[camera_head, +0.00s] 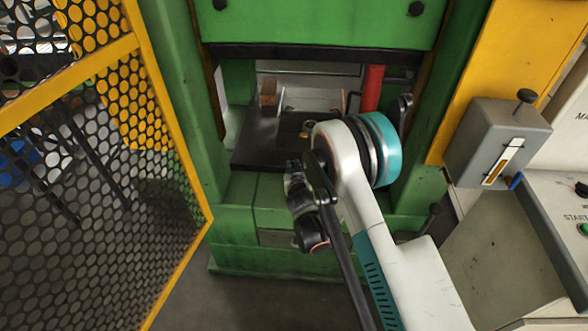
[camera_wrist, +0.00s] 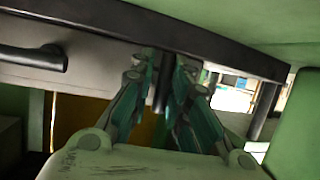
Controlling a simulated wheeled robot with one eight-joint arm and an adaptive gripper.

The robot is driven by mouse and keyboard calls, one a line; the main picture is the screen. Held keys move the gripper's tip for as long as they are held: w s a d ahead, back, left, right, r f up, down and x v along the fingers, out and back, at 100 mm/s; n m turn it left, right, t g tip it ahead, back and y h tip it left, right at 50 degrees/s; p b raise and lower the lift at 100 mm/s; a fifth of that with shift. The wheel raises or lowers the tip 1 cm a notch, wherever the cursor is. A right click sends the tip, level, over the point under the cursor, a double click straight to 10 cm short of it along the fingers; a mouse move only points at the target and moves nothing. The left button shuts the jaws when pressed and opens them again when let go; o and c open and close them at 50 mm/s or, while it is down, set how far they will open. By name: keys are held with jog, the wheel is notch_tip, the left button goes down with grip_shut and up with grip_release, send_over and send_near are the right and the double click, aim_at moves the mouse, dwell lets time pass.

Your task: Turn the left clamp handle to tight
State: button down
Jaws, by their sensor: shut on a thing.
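My gripper (camera_wrist: 160,85) shows in the wrist view, its teal and grey fingers drawn close together. Between the fingertips stands a dark upright bar (camera_wrist: 163,85), which looks like the left clamp handle. The fingers hide much of it, so how far it is turned cannot be told. A second dark handle (camera_wrist: 35,57) sticks out sideways at the left of the wrist view, apart from my fingers. In the head view my arm reaches into the green press (camera_head: 320,28), and my gripper and the held bar are hidden behind the arm.
A dark plate (camera_head: 265,140) lies inside the press opening, with a red cylinder (camera_head: 372,88) at its back right. A yellow mesh guard (camera_head: 130,150) stands at the left. A grey control box (camera_head: 495,140) and console (camera_head: 555,205) are at the right. Green posts flank the opening closely.

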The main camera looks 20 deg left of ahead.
jog(key=shift+a+r+y, duration=0.1)
jog(key=shift+a+y, duration=0.2)
jog(key=c, duration=1.6)
grip_release()
jog(key=shift+s+a, duration=0.1)
jog(key=shift+a, duration=0.05)
jog(key=shift+d+r, duration=0.2)
jog(key=shift+r, duration=0.05)
notch_tip(320, 180, up, 9)
jog(key=shift+a+r, duration=0.1)
jog(key=shift+r, duration=0.1)
